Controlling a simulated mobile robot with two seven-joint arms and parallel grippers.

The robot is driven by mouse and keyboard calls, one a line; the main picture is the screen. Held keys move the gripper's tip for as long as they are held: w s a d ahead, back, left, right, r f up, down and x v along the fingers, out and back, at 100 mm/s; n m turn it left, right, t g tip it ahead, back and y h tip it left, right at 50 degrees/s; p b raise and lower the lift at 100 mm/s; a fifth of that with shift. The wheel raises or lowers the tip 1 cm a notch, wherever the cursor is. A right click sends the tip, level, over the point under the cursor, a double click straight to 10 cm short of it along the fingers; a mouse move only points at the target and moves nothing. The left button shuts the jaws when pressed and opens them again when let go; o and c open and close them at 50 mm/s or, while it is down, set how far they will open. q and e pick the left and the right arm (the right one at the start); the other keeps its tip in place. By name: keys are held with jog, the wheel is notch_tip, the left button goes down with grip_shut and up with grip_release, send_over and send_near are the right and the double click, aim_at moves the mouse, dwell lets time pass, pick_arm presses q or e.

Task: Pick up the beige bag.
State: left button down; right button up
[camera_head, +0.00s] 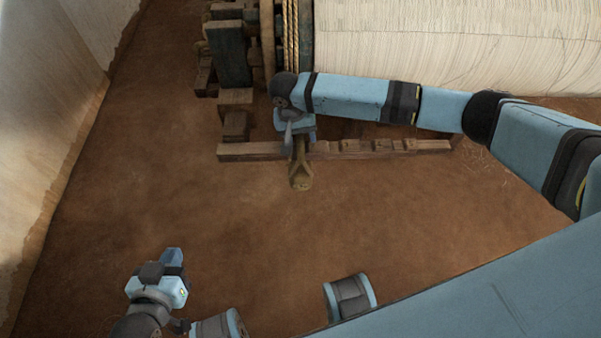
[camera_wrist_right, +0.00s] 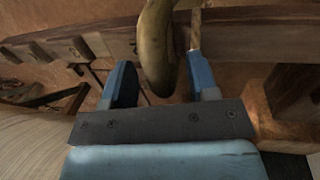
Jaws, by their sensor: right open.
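The beige bag (camera_head: 300,177) looks like a narrow tan-brown pouch at the front of the low wooden rail, below my right gripper in the head view. In the right wrist view the bag (camera_wrist_right: 154,45) is a curved olive-tan shape reaching down between the two blue fingers. My right gripper (camera_head: 295,138) is over the rail; it is open, with a finger on each side of the bag (camera_wrist_right: 160,68) in the wrist view. Gaps show beside the bag, so it is not clamped. My left gripper (camera_head: 174,259) is low at the left, far from the bag; its finger gap is unclear.
The wooden rail (camera_head: 350,148) with pegs runs behind the bag. The loom's wooden frame (camera_head: 229,52) and a large roll of pale threads (camera_head: 450,45) stand behind. A pale wall (camera_head: 45,110) is at the left. The brown floor (camera_head: 210,215) in front is clear.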

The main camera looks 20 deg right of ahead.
grip_shut()
jog(key=shift+r, duration=0.1)
dwell(1.3)
